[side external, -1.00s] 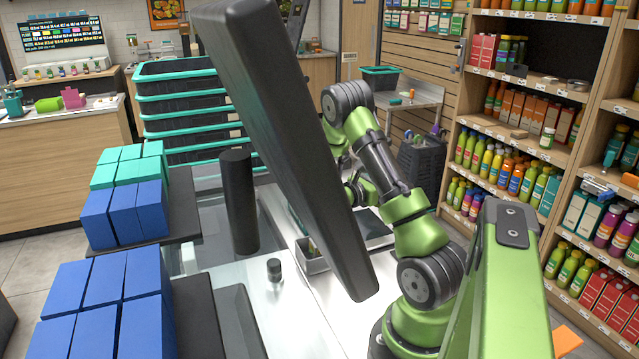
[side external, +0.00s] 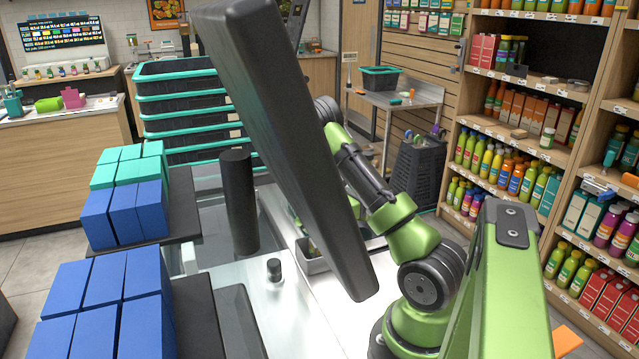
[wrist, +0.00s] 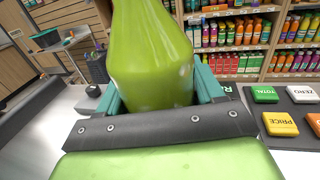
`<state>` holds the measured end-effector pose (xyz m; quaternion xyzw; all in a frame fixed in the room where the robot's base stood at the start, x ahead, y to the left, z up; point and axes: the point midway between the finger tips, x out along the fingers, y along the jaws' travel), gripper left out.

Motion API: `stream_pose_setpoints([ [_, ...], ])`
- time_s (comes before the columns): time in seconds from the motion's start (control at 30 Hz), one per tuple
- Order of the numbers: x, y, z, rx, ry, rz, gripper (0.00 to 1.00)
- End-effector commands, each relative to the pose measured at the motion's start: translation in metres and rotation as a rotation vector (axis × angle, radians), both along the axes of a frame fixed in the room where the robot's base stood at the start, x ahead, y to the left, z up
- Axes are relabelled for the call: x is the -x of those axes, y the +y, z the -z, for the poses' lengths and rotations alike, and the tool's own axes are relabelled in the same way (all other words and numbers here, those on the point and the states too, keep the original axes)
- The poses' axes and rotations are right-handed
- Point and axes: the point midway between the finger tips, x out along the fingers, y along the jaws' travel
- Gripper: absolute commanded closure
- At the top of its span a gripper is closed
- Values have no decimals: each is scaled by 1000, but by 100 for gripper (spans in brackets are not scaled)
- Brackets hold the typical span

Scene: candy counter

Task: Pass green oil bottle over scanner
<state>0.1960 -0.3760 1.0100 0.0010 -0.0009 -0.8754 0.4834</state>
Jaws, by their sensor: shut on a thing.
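The green oil bottle (wrist: 150,45) fills the upper middle of the wrist view. My gripper (wrist: 158,92) is shut on it, with a teal finger on each side of the bottle. The bottle's far end runs out of the top of the picture. In the side external view my gripper and the bottle are hidden behind a large dark panel. I cannot make out the scanner for sure in either view.
The dark panel (side external: 290,140) stands in front of my arm. A black post (side external: 239,200) and blue boxes (side external: 125,210) are at left. A keypad with coloured keys (wrist: 281,123) lies right of my gripper. Stocked shelves (side external: 520,150) stand at right.

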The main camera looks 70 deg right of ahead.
Motion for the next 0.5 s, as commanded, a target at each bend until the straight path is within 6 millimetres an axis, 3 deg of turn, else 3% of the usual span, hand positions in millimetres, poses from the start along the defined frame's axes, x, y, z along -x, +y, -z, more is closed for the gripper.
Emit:
stream_pose_setpoints([
  [0.23,-22,21,-1,3,-1,-3,82],
  [0.5,-31,31,-23,4,-2,-1,82],
])
